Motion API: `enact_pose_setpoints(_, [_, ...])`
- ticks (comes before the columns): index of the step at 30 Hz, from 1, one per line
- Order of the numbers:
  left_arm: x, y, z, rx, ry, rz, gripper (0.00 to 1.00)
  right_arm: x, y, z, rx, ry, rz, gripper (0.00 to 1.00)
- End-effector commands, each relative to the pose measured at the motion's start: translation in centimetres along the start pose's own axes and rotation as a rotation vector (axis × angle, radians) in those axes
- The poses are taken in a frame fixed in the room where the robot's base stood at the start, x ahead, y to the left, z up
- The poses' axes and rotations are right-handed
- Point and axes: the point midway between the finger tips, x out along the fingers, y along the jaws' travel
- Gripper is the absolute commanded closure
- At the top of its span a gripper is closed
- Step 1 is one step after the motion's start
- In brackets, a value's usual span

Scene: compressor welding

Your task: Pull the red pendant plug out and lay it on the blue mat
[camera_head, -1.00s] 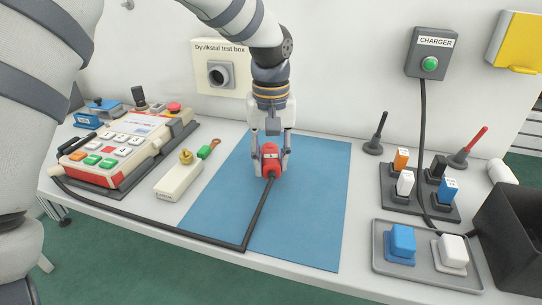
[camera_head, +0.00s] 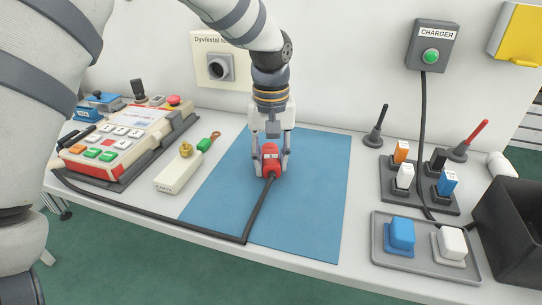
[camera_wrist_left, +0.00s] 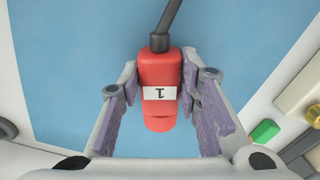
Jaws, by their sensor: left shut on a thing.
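The red pendant plug (camera_head: 271,160) is over the middle of the blue mat (camera_head: 310,190), very low or resting on it; I cannot tell which. My left gripper (camera_head: 270,168) is shut on it, with one finger on each side. In the left wrist view the plug (camera_wrist_left: 159,85) shows a white label marked 1 between the finger pads. Its black cable runs off the near end, across the mat and back to the pendant (camera_head: 120,140) at the left. My right gripper is not in view.
A cream block with a brass knob (camera_head: 180,172) and a green-tipped piece lie left of the mat. A socket on the Dyvikstal test box (camera_head: 220,67) is behind. Right of the mat stand a plug rack (camera_head: 420,185), a grey tray (camera_head: 425,262) and a black bin (camera_head: 510,230).

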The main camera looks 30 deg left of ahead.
Motion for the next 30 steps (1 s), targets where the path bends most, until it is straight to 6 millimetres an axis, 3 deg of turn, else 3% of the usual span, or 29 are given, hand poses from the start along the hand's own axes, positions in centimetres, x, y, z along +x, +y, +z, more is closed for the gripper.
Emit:
enact_pose_setpoints(6, [0.4, 0.0, 0.0, 0.000, 0.000, 0.000, 1.00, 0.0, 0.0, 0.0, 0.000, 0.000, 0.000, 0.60])
enact_pose_setpoints(7, [0.4, 0.0, 0.0, 0.000, 0.001, 0.000, 0.65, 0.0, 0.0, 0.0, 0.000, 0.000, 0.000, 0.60])
enact_pose_setpoints(9, [0.4, 0.0, 0.0, 0.000, 0.000, 0.000, 0.49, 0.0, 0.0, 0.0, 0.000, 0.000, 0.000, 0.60])
enact_pose_setpoints(10, [0.4, 0.0, 0.0, 0.000, 0.000, 0.000, 0.46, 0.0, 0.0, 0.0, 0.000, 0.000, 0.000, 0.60])
enact_pose_setpoints(20, [0.0, 0.0, 0.0, 0.000, 0.002, 0.000, 0.46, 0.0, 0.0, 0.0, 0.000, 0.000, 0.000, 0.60])
enact_pose_setpoints(23, [-1.9, 0.1, -0.1, -0.001, 0.006, 0.003, 0.46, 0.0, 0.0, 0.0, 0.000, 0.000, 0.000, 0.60])
enact_pose_setpoints(30, [-8.4, 0.0, -0.1, -0.001, 0.005, 0.002, 0.46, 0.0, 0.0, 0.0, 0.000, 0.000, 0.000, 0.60])
